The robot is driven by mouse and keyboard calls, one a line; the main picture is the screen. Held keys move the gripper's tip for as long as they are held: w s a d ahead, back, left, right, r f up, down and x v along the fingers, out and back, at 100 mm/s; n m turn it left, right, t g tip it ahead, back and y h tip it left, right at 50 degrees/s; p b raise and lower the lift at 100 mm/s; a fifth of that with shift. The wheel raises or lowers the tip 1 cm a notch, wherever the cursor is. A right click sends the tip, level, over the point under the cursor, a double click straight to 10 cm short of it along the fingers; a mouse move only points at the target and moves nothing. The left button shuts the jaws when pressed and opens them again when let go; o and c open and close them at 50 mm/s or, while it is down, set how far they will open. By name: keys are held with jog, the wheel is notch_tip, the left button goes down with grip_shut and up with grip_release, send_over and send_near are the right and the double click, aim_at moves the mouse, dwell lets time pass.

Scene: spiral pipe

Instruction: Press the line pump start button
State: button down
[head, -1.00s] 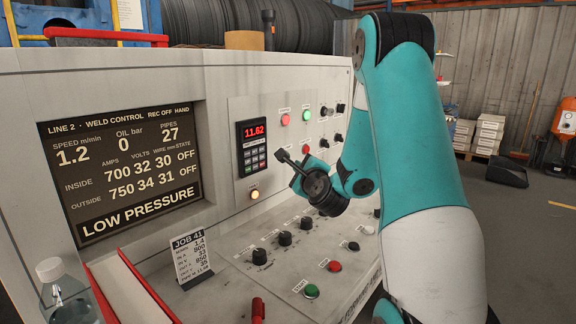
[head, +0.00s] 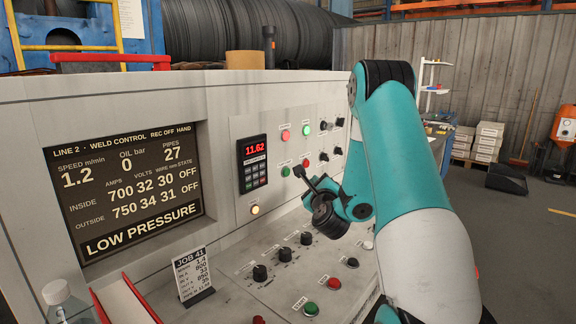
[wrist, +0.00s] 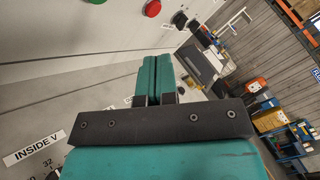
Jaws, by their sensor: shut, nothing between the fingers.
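The sloping desk of the console carries a green button labelled START (head: 310,308) and a red button (head: 333,283) beyond it. On the upright panel are a green button (head: 285,171), a red button (head: 305,163), a pink-red one (head: 285,135) and another green one (head: 306,130). Their small labels are unreadable, so I cannot tell which is the line pump's. My gripper (head: 298,170) is shut and empty, in front of the upright panel near its lower buttons. In the wrist view its teal fingers (wrist: 153,78) are together; a red button (wrist: 153,8) shows beyond them.
A screen (head: 130,195) reads LOW PRESSURE, oil 0 bar. A keypad with red digits (head: 254,165) sits left of my gripper. Black knobs (head: 285,254) line the desk below. A JOB 41 card (head: 192,275) and a bottle (head: 62,302) stand at the left front.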

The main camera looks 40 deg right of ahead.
aim_at(287, 172)
jog(key=w+p, duration=0.6)
jog(key=p, duration=0.7)
jog(key=shift+w+a, duration=0.25)
jog(key=shift+a, duration=0.05)
jog(key=shift+w+r+p, duration=0.1)
jog(key=shift+w+p, duration=0.2)
jog(key=shift+p, duration=0.65)
dwell(1.0)
jog(key=shift+w+p, duration=0.15)
jog(key=shift+p, duration=0.15)
jog(key=shift+w+p, duration=0.35)
jog(key=shift+p, duration=0.85)
dwell(1.0)
jog(key=shift+s+f+b, duration=0.25)
jog(key=shift+s+b, duration=0.1)
jog(key=shift+b, duration=0.95)
jog(key=shift+s+r+b, duration=0.1)
jog(key=shift+s+b, duration=0.35)
jog(key=shift+b, duration=0.45)
